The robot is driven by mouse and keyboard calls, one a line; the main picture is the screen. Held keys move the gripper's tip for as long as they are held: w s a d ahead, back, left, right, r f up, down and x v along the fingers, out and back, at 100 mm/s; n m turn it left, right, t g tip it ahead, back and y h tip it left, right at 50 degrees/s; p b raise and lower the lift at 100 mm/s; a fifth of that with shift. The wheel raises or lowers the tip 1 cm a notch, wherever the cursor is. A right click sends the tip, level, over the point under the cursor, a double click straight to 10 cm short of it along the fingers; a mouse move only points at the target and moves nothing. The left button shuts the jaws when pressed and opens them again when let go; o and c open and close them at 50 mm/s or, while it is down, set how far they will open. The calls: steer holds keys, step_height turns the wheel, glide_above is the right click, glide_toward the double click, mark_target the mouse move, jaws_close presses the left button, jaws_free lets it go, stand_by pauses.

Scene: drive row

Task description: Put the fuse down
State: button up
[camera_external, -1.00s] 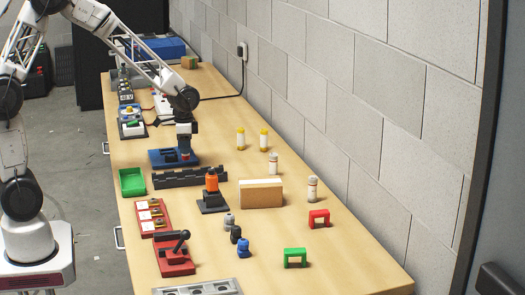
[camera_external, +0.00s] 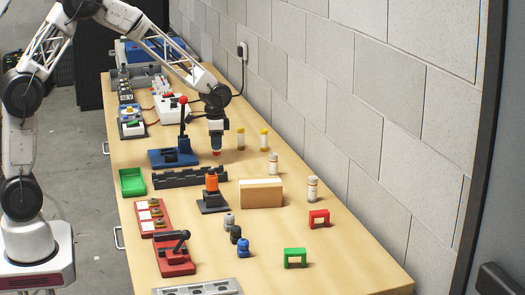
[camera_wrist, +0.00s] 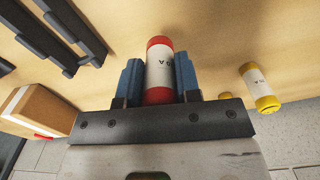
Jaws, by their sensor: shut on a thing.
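A fuse with a white label and red end caps (camera_wrist: 159,65) is held between the blue fingers of my gripper (camera_wrist: 159,80) in the wrist view. In the external view my gripper (camera_external: 217,148) points down over the table, and the fuse's red lower end (camera_external: 217,153) shows below the fingers. It looks to be a little above the wooden table (camera_external: 330,244). The blue base with a red-knobbed lever (camera_external: 173,156) stands just left of my gripper, with the lever upright.
Two white cylinders (camera_external: 312,188) stand near the wall. A black slotted rack (camera_external: 190,177) and a cream-and-brown block (camera_external: 261,193) lie in front.

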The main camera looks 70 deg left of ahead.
steer(key=shift+w, duration=0.15)
steer(key=shift+f, duration=1.75)
steer(key=shift+f, duration=0.1)
steer(key=o, duration=1)
steer(key=shift+c, duration=0.2)
step_height(320, 180, up, 12)
steer(key=shift+f, duration=0.2)
steer(key=shift+r, duration=0.3)
